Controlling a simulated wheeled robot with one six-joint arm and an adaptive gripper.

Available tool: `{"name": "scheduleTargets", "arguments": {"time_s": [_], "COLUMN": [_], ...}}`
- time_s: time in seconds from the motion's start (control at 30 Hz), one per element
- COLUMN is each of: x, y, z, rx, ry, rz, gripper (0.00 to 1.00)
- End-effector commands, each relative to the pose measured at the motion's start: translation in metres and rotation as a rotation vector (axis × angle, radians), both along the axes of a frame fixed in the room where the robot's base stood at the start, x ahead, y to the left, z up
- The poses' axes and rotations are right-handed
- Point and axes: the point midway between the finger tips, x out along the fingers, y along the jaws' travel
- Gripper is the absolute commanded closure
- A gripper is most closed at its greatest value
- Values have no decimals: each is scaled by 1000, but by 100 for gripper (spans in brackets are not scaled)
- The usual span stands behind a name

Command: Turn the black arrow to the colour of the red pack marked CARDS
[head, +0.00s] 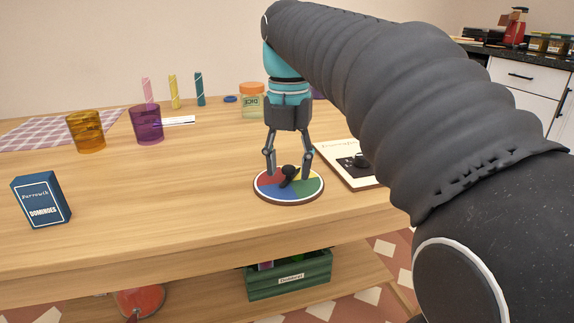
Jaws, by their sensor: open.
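A round colour disc (268,194) with red, yellow, green and blue sectors lies on the wooden table. Its red sector is on the left, blue at the front and green on the right. The black arrow (288,172), with a round knob, sits at the disc's middle; which way it points is hard to tell. My gripper (288,174) points down over the disc, open, with one finger on each side of the arrow; contact cannot be told. No red pack marked CARDS shows. A blue pack marked DOMINOES (41,200) stands at the left.
A board with a black piece (345,165) lies close to the disc's right, partly behind my arm. A DICE jar (251,101) stands behind. Orange (86,131) and purple (146,125) glasses stand at the left. A green crate (289,277) sits below. Table left of the disc is clear.

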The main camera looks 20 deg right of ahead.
Motion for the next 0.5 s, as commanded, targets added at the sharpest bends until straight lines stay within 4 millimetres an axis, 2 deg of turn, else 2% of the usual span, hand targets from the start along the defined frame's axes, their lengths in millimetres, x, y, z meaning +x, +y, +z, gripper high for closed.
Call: {"name": "scheduleTargets", "arguments": {"time_s": [0.2, 0.4, 0.5], "x": [0, 0, 0], "y": [0, 0, 0], "z": [0, 0, 0], "rx": [0, 0, 0], "ry": [0, 0, 0], "rz": [0, 0, 0], "gripper": [49, 99, 100]}}
